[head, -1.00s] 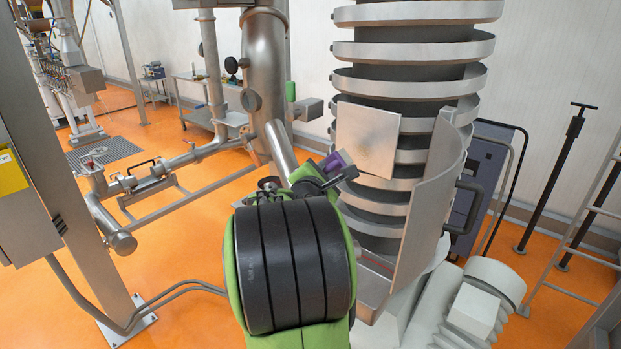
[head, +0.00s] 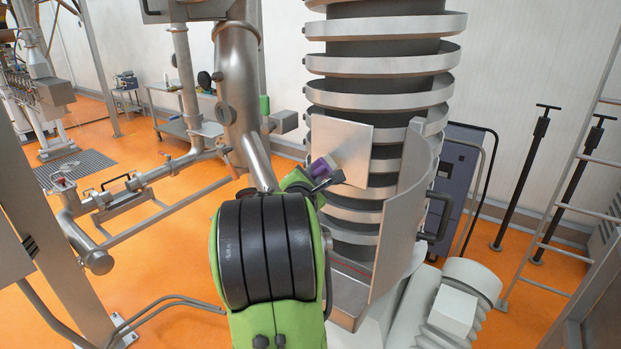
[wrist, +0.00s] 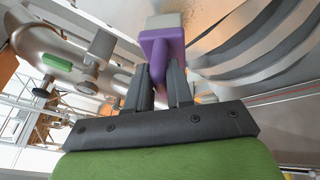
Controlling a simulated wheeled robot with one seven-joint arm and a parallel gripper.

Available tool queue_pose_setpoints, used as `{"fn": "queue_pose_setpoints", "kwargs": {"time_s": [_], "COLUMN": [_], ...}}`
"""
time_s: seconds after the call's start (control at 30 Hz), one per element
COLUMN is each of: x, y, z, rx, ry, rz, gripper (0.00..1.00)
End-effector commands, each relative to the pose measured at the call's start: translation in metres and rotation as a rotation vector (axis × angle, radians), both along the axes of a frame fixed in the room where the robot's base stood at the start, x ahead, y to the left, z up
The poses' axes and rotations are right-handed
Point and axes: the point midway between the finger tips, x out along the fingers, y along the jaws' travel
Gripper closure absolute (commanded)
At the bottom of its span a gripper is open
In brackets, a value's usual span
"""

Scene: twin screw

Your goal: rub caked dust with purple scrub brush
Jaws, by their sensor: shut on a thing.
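The purple scrub brush (head: 321,169) is in my gripper (head: 326,182), in front of the lower left part of a flat square metal plate (head: 343,138). In the wrist view, the dark fingers of my gripper (wrist: 160,88) are shut on the purple handle of the brush (wrist: 163,48). Its pale head (wrist: 165,20) points up toward the plate (wrist: 205,12). I cannot tell whether the head touches the plate. No distinct dust patch shows on the plate in the head view now; part of its surface is hidden behind the brush and gripper.
A column with a metal spiral (head: 385,65) rises behind the plate. A curved metal guard (head: 405,220) stands to the right, close to my gripper. A steel pipe (head: 240,100) runs on the left. A grey post (head: 45,230) is at the far left. Orange floor lies around.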

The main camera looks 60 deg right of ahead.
Motion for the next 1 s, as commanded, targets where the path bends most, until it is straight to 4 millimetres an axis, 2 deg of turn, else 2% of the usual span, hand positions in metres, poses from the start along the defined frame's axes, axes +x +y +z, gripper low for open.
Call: {"fn": "queue_pose_setpoints", "kwargs": {"time_s": [0.83,1.0], "x": [-0.003,-0.017], "y": [-0.016,-0.014], "z": [0.001,0.000], "rx": [-0.001,-0.002], "ry": [0.000,-0.001], "rz": [0.000,-0.004], "gripper": [1.00,1.00]}}
